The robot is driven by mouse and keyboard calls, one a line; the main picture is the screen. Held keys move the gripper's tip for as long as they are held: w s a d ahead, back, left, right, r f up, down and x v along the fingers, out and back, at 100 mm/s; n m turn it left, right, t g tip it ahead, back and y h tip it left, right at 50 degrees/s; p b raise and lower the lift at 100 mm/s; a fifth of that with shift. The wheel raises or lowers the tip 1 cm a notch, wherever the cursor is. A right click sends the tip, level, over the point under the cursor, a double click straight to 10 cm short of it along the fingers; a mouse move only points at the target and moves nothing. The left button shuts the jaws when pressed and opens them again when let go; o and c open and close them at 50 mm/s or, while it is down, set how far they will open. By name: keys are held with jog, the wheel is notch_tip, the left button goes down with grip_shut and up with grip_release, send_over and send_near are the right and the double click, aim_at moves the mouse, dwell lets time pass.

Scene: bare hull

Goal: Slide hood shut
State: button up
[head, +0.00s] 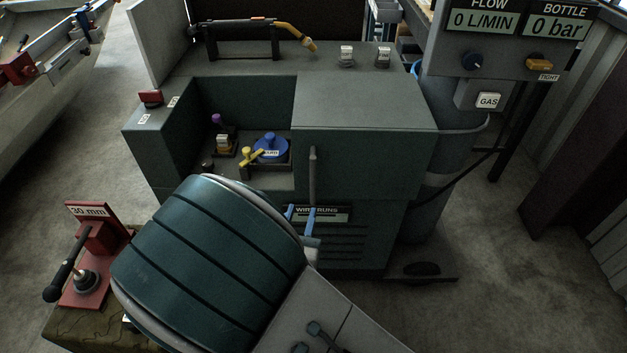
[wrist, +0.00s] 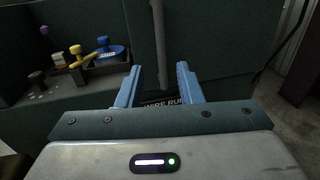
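The hood (head: 355,103) is a grey-green cover over the right part of the dark green machine. The left part of its bay stands open. A grey upright bar handle (head: 313,173) is on the hood's front near its left edge; it also shows in the wrist view (wrist: 159,45). My gripper (head: 301,212) is open, its blue fingers apart, at the handle's lower end. In the wrist view my gripper (wrist: 158,80) has the handle in line with the gap between its fingers, touching neither visibly. I cannot tell whether the bar is between the tips or just beyond.
The open bay holds a blue knob (head: 270,146), a yellow lever (head: 252,157) and a purple-topped part (head: 217,119). A torch (head: 290,33) lies on top at the back. A gas cylinder (head: 435,180) stands right of the machine. A red stand (head: 88,265) is at lower left.

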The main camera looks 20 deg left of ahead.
aim_at(312, 180)
jog(key=w+b, duration=0.1)
jog(key=w, duration=1.1)
jog(key=shift+a, duration=0.15)
grip_shut()
